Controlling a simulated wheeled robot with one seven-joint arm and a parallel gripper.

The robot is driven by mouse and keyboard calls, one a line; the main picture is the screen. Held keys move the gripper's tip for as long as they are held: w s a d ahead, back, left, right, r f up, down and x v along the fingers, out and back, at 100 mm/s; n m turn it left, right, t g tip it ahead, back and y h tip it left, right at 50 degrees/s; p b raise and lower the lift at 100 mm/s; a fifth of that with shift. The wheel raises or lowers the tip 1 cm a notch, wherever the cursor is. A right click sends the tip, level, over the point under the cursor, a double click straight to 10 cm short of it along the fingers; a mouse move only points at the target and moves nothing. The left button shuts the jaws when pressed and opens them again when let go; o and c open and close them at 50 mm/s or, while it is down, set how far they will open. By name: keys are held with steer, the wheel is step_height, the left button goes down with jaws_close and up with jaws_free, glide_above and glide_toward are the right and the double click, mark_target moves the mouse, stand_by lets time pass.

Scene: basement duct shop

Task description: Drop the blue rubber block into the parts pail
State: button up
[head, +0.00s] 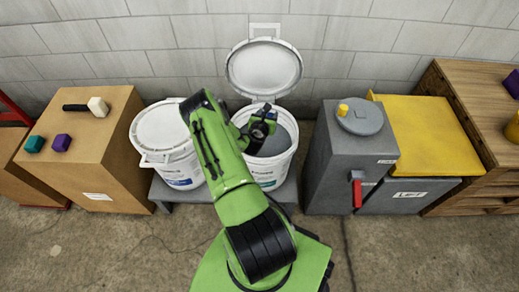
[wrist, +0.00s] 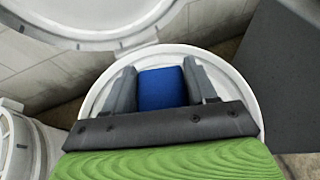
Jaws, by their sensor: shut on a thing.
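In the wrist view, my gripper (wrist: 163,92) is shut on the blue rubber block (wrist: 162,88), with one finger on each side of it. The block is over the open mouth of a white pail, whose rim (wrist: 243,84) curves around the gripper. In the head view, my arm reaches to this open white pail (head: 272,174), and my gripper (head: 262,132) is at its mouth. The block is hidden by my arm there. The pail's round lid (head: 264,68) stands raised behind it. I cannot tell how far the block is below the rim.
A closed white pail (head: 165,140) stands left of the open one, on the same low grey stand. A cardboard box (head: 90,165) at left bears a mallet and two small blocks. A grey cabinet (head: 335,165) with a red handle stands close on the right, beside a yellow-lidded bin (head: 435,140).

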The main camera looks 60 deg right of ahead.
steer(key=o, duration=1.1)
steer(key=v, duration=1.5)
steer(key=shift+a+r+p, duration=0.25)
steer(key=shift+a+p, duration=0.05)
